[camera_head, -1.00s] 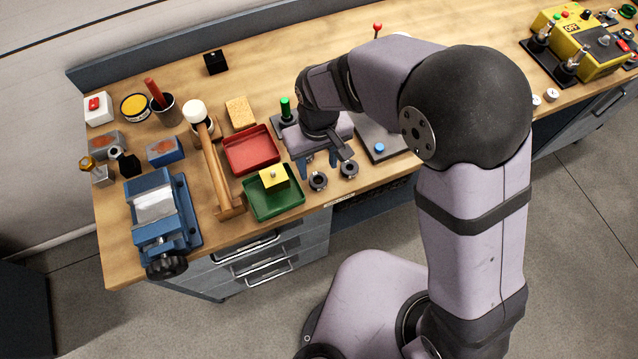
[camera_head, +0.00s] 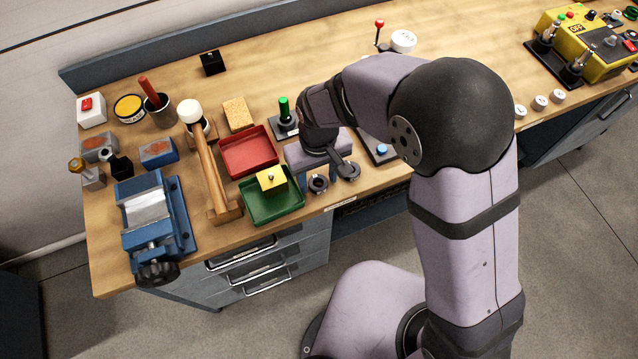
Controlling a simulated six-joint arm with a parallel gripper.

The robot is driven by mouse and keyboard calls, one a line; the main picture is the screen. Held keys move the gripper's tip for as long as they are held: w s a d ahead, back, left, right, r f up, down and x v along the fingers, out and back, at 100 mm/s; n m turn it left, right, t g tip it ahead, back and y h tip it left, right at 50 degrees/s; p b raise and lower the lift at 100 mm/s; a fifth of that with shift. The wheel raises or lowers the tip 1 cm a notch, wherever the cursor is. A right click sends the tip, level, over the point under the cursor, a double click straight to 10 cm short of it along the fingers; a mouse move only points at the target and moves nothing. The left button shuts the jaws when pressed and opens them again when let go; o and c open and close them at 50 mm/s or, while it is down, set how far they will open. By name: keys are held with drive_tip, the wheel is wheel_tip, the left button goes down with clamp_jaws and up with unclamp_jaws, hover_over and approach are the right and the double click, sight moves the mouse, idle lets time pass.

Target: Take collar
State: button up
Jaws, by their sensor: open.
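Two dark ring-shaped collars stand near the front edge of the workbench: a left collar (camera_head: 318,183) and a right collar (camera_head: 348,171). My gripper (camera_head: 321,170) is open, low over the bench and pointing down, just behind the collars. Its lavender body and dark wrist hide much of its fingers. A dark part of the gripper reaches toward the right collar and overlaps it in the picture. I cannot tell whether they touch. No collar shows between the fingers.
A green tray (camera_head: 286,207) with a yellow block (camera_head: 272,179) and a red tray (camera_head: 249,152) lie left of my gripper. A green-handled post (camera_head: 284,112) stands behind it. A dark plate with a blue button (camera_head: 382,150) is to the right. Bench front edge is close.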

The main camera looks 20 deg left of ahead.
drive_tip(key=c, duration=1)
wheel_tip(320, 180, up, 8)
drive_tip(key=p, duration=0.6)
drive_tip(key=shift+f+p, duration=0.2)
drive_tip(key=shift+p, duration=0.1)
